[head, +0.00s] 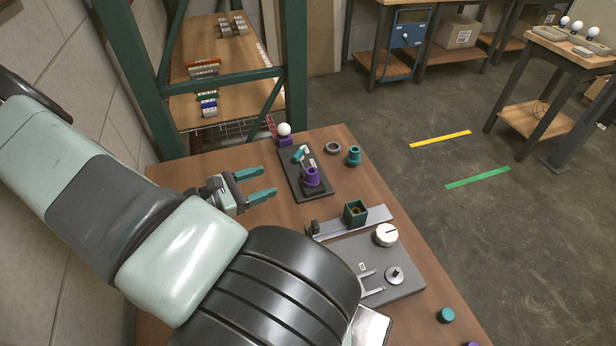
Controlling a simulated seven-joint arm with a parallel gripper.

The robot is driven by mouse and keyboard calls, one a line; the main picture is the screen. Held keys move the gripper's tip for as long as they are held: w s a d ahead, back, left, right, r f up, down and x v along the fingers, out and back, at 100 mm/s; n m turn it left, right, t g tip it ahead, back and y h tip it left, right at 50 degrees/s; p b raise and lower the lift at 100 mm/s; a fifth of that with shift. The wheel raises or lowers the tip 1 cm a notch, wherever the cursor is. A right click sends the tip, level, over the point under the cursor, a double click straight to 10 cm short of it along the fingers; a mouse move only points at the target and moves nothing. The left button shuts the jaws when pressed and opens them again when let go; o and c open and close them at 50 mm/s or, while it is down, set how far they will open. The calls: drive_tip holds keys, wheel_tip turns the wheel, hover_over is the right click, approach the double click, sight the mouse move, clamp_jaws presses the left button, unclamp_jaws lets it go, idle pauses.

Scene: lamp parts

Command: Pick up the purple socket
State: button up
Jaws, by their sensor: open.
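The purple socket (311,178), a short round part with a flared lower rim, stands upright on a dark rectangular board (291,185). Other purple parts show: a block (285,142) under a white bulb (284,129) at the far end of the board, and a sliver at the bottom edge. My gripper (268,182) has two teal fingers spread apart with nothing between them. It is to the left of the board, pointing right toward the socket, and apart from it.
A small teal and white part (301,154) lies on the board. A grey ring (333,148) and a teal socket (354,156) stand to the right. A green post is behind.

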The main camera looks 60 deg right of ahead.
sight(308, 177)
drive_tip(key=s+d+f+n+h, duration=0.1)
drive_tip(key=s+d+f+n, duration=0.1)
drive_tip(key=f, duration=0.1)
drive_tip(key=s+d+f+n+t+h, duration=0.1)
drive_tip(key=f, duration=0.1)
drive_tip(key=shift+s+d+f+n+h, duration=0.2)
drive_tip(key=shift+n+h, duration=0.1)
drive_tip(key=shift+n, duration=0.1)
drive_tip(key=x, duration=1)
drive_tip(key=shift+s+d, duration=0.2)
drive_tip(key=shift+s, duration=0.05)
drive_tip(key=c, duration=1)
